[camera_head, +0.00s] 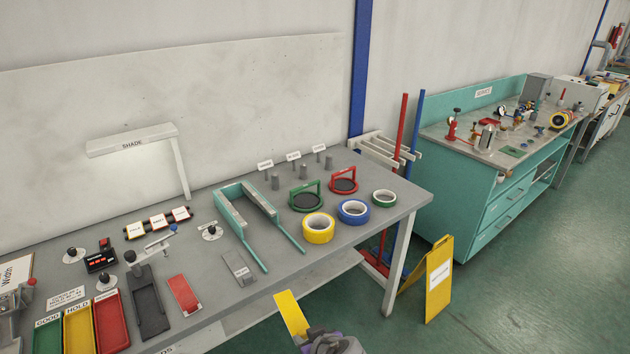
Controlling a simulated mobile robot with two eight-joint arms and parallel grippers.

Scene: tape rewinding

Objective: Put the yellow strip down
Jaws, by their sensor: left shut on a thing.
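The yellow strip (291,314) is a flat yellow piece with a pale end, in the lower middle of the head view. It shows in front of the grey table's (226,306) near edge. My left gripper (318,336) is at the bottom of the view, shut on the strip's lower end. The fingertips are small and partly hidden, and the strip slants up and left from them. My right gripper is not in view.
Yellow (318,229), blue (353,212) and green (383,198) tape rolls stand at the table's right. A teal frame (243,208) stands left of them. A red strip (184,295) and green, yellow and red trays (111,322) lie at the left. A yellow floor sign (439,278) stands right.

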